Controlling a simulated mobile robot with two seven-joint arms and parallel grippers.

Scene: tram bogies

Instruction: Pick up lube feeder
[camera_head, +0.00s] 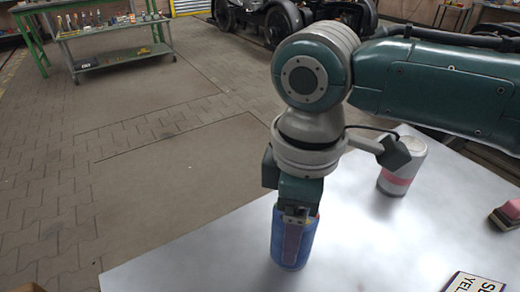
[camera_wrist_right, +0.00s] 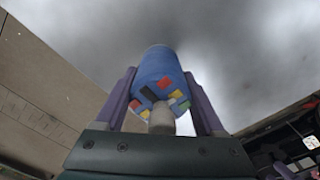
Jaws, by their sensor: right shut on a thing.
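A blue cylinder (camera_head: 281,250), which I take for the lube feeder, is upright over the pale table in the head view. My right gripper (camera_head: 296,218) comes down on it from above and is shut on it. In the right wrist view the blue cylinder (camera_wrist_right: 160,72) sits between the two purple fingers, its coloured patches and a pale nozzle towards the palm. I cannot tell whether its base touches the table. My left gripper is not in view.
A white can with a pink band (camera_head: 403,165) stands on the pale table (camera_head: 380,255), right of my right gripper. A pink-topped block (camera_head: 510,216) and a lettered sign (camera_head: 470,284) lie at the right. A green workbench (camera_head: 110,48) stands far off.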

